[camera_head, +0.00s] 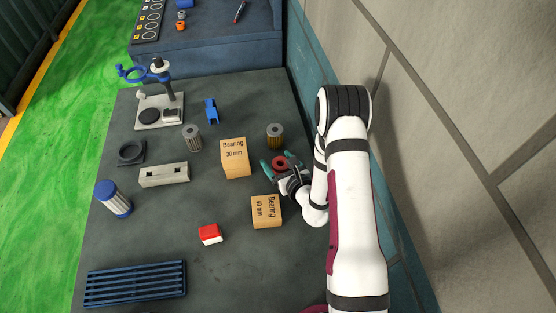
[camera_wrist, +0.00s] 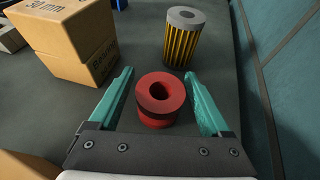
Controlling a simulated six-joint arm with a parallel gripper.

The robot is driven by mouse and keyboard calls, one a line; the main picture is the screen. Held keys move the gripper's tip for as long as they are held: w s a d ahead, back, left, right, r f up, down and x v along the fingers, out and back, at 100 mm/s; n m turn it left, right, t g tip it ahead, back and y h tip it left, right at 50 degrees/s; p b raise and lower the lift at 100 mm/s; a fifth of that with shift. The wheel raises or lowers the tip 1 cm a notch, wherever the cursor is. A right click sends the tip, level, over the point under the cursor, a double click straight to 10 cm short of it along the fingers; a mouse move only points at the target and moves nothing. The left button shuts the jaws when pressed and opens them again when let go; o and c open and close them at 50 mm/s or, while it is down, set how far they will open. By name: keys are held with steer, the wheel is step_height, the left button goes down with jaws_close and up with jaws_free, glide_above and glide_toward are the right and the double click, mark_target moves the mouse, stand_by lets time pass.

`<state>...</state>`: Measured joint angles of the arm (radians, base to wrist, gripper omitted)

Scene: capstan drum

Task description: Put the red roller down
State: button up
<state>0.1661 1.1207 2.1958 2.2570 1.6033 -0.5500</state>
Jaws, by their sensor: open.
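The red roller (camera_head: 278,163) is a short red spool with a hole through its middle. In the wrist view the red roller (camera_wrist: 160,99) stands upright on the dark table, between the two teal fingers of my gripper (camera_wrist: 164,98). Visible gaps separate it from both fingers. My gripper (camera_head: 280,164) is open at the right side of the table in the head view. The roller's underside is hidden.
A yellow pleated filter (camera_wrist: 184,38) stands just beyond the roller. The 30 mm bearing box (camera_head: 235,158) is to the left, and the 40 mm bearing box (camera_head: 266,211) is nearer. A wall (camera_head: 450,100) runs along the right. Bare table lies around the red-and-white block (camera_head: 210,234).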

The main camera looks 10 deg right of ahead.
mark_target(283, 166)
steer(key=shift+r, duration=0.2)
steer(key=v, duration=0.5)
steer(key=a+r+n+y, duration=0.3)
steer(key=a+r+y, duration=0.15)
steer(key=r, duration=0.75)
steer(key=s+a+r+n+g+y, duration=0.6)
steer(key=s+a+r+n+g, duration=0.3)
steer(key=s+a+r+n, duration=0.3)
steer(key=s+d+f+n+g+h, duration=0.1)
steer(key=s+f+n+g+h, duration=0.15)
steer(key=s+n, duration=0.35)
steer(key=s+d+f+n+g+h, duration=0.1)
steer(key=s+d+n+g+h, duration=0.2)
steer(key=s, duration=0.5)
steer(key=s+d+n+t+h, duration=0.1)
steer(key=s+d+n+h, duration=0.1)
steer(key=d+h, duration=0.4)
steer(key=d+n, duration=0.1)
steer(key=d, duration=0.2)
steer(key=shift+s+f+h, duration=0.3)
steer(key=shift+s+h, duration=0.05)
steer(key=shift+h, duration=0.05)
